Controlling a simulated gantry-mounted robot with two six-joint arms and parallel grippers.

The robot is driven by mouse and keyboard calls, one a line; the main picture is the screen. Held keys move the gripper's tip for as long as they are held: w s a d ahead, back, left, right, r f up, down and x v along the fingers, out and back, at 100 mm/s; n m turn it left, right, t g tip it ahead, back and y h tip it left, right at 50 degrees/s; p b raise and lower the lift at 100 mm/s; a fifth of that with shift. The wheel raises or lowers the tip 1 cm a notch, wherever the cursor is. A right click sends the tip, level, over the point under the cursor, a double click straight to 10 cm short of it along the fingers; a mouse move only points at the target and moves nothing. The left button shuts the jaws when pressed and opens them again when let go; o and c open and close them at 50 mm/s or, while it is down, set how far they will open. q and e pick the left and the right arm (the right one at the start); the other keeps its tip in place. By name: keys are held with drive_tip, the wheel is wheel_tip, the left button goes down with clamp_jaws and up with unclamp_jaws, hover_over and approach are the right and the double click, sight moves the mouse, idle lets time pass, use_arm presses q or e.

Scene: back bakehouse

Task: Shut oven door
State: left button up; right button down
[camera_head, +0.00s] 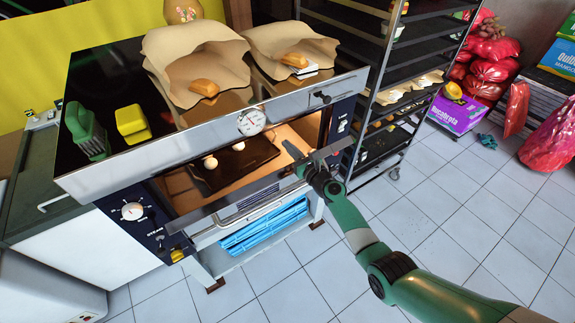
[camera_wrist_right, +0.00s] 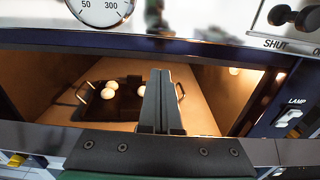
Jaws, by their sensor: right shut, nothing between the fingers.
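The oven (camera_head: 190,146) has a steel front rail with a round dial, and its lit mouth is open. Inside lies a dark tray (camera_wrist_right: 125,108) with several pale round pieces. A steel bar handle (camera_head: 250,217) shows low on the oven front, below the mouth; how the door panel lies is hard to tell. A black lever knob (camera_wrist_right: 296,16) sits above the word SHUT; it also shows on the rail in the head view (camera_head: 320,97). My right gripper (camera_head: 290,149) is shut and empty, in front of the mouth's right part. My left gripper is not in view.
Two paper bags (camera_head: 197,62) with bread, a yellow block (camera_head: 132,122) and a green brush (camera_head: 87,130) lie on the oven top. A rack (camera_head: 400,100) stands close on the right. Blue slats (camera_head: 262,233) are below the oven. The tiled floor in front is mostly clear.

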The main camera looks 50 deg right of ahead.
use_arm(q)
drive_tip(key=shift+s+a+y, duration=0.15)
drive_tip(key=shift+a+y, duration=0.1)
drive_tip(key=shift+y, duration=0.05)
use_arm(e)
drive_tip(key=shift+w+d, duration=0.15)
drive_tip(key=shift+w, duration=0.2)
drive_tip(key=shift+s, duration=0.15)
idle(0.7)
